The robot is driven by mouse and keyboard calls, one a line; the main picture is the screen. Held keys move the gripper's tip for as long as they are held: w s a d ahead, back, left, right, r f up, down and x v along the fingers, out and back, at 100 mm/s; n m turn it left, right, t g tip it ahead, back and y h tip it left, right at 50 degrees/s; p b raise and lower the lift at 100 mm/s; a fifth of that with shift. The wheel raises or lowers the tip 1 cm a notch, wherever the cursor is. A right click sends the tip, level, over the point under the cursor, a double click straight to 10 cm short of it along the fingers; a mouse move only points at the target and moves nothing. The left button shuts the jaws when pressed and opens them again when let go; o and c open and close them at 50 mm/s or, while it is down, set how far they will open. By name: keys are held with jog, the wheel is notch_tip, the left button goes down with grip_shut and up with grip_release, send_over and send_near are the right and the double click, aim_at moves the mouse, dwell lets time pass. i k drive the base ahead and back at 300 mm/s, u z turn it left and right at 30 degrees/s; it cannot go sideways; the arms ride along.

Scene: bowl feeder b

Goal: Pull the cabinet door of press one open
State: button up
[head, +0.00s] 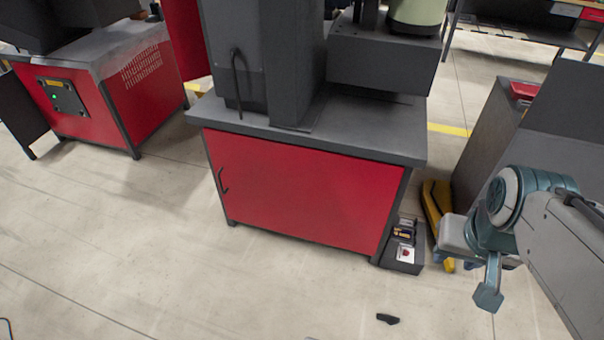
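The cabinet of press one, in the middle of the head view, has a red door (305,195) under a dark grey top. The door looks shut, lying flush in its dark frame. A dark bar handle (222,181) stands upright near the door's left edge. My gripper (488,296) is at the right, at the end of my grey and teal arm, well apart from the door and handle. Its fingers are not clear enough to tell whether it is open or shut. Nothing is seen held in it.
A dark box (405,260) with small packs stands by the cabinet's right front corner. A yellow pallet truck (436,205) is behind my arm. A small black object (388,319) lies on the floor. The floor (180,260) before the door is otherwise clear. Another red machine (110,100) stands left.

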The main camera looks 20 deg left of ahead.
aim_at(328, 198)
jog(key=u, duration=0.3)
jog(key=k, duration=0.4)
jog(key=u, duration=1.65)
jog(key=i, duration=1.05)
jog(key=z, duration=0.6)
jog(key=i, duration=0.9)
jog(key=z, duration=0.7)
